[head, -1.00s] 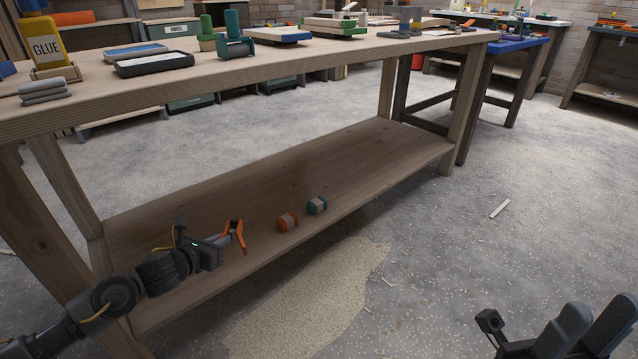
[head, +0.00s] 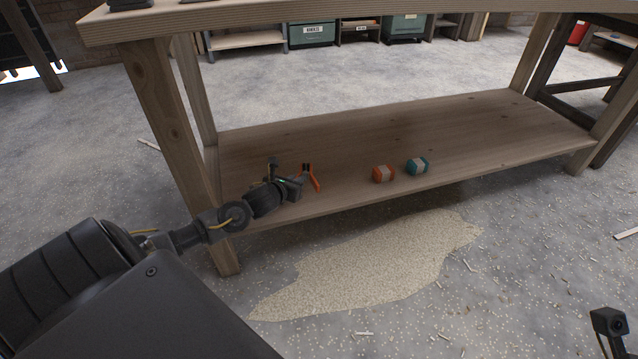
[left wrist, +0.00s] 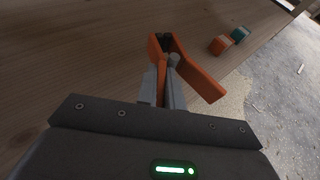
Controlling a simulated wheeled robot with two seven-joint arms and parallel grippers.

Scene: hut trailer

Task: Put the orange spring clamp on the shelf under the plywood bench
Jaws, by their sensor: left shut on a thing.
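The orange spring clamp (head: 314,178) is held by my left gripper (head: 301,182) over the left part of the shelf (head: 480,135) under the plywood bench (head: 330,10). In the left wrist view the clamp (left wrist: 190,68) has orange handles and dark tips, and my left gripper's fingers (left wrist: 167,88) are shut on it. The shelf boards (left wrist: 70,50) lie behind it. I cannot tell whether the clamp touches the shelf. Of my right arm, only a dark part shows at the lower right of the head view; its fingers are out of sight.
An orange block with a pale band (head: 383,174) and a teal one (head: 417,166) sit on the shelf, right of the clamp. The bench's front left leg (head: 170,130) stands close to my left arm. Sawdust (head: 370,265) covers the floor in front. The shelf's right part is clear.

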